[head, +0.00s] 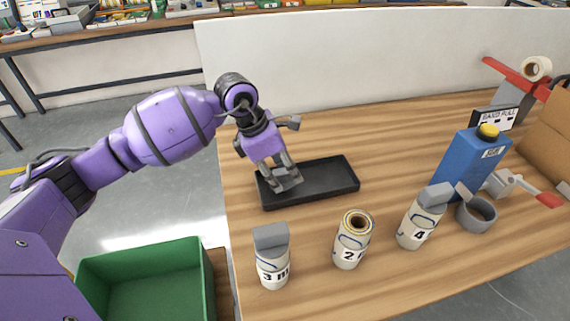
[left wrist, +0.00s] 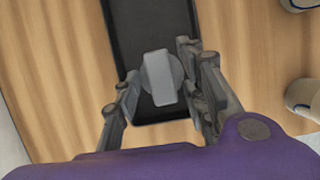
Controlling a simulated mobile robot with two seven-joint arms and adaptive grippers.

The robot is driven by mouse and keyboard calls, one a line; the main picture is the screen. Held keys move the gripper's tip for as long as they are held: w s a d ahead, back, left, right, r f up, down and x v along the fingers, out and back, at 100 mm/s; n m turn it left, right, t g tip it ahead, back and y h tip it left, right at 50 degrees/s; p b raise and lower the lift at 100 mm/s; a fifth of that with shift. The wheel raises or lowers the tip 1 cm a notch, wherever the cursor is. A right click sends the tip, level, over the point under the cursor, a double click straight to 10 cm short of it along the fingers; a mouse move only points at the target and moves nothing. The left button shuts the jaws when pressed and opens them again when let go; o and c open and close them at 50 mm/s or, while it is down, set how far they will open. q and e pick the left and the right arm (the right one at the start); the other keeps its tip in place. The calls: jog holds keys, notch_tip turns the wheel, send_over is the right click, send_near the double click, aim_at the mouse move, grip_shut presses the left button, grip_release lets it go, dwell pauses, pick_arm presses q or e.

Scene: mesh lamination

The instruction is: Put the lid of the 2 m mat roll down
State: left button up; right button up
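The 2 m mat roll (head: 352,240) stands upright on the table without a lid, its coiled top open. Its grey lid (head: 287,181) is low at the black tray (head: 335,184), between the fingers of my left gripper (head: 284,178). In the left wrist view the lid (left wrist: 158,78), a round disc with a raised bar, sits between the fingertips (left wrist: 160,65), which are close on both sides and appear to grip the disc. I cannot tell whether its underside touches the tray floor. My right gripper is not in view.
The 3 m roll (head: 272,258) and the 4 m roll (head: 420,220) stand lidded beside the 2 m roll. A green bin (head: 150,280) is at lower left.

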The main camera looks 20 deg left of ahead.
pick_arm(q)
jog(key=shift+r, duration=0.1)
jog(key=shift+r, duration=0.3)
jog(key=v, duration=1.1)
jog(key=shift+a+r, duration=0.15)
jog(key=shift+r, duration=0.1)
